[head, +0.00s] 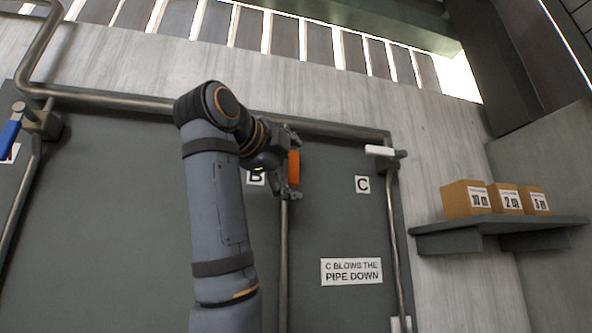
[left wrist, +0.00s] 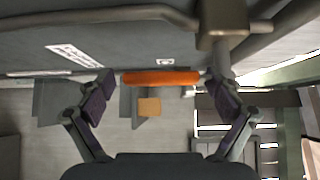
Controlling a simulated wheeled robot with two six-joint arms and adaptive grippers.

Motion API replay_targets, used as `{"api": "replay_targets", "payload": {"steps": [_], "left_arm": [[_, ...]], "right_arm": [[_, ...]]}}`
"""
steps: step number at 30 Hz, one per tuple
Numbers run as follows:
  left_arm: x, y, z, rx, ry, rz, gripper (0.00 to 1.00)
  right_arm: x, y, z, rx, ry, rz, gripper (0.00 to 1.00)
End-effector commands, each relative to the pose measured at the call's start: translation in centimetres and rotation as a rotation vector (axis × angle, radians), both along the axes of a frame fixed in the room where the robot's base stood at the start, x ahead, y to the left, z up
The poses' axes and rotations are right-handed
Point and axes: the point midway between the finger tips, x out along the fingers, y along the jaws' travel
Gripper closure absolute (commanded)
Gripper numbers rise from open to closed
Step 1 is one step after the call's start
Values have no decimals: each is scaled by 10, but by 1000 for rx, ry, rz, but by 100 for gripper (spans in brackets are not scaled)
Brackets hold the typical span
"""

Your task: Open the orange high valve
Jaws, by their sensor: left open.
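The orange valve handle (head: 294,168) is on the pipe by the label B (head: 256,178) on the dark panel. In the left wrist view the orange handle (left wrist: 161,78) lies crosswise between the fingertips. My left gripper (head: 289,164) is at the handle, with its fingers above and below it. In the left wrist view my left gripper (left wrist: 162,82) is open, one finger near each end of the handle. I cannot tell whether the fingers touch it. The arm and gripper hide part of the valve body. My right gripper is not in view.
A blue valve handle (head: 10,136) is at the far left and a white one (head: 380,150) at pipe C. A sign (head: 351,271) reads "C blows the pipe down". Boxes (head: 466,197) stand on a shelf (head: 500,222) at right. A horizontal pipe (head: 320,125) runs above.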

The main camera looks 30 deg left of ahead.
Motion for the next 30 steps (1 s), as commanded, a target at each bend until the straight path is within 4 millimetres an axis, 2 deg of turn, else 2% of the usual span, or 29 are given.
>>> {"api": "replay_targets", "payload": {"steps": [6, 12, 30], "left_arm": [[-43, -3, 1, 0, -3, 0, 8], [-65, -6, 1, 1, 0, 0, 8], [-66, -6, 0, 1, 1, 0, 8]], "right_arm": [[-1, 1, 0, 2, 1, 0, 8], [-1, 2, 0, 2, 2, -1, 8], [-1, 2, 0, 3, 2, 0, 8]]}}
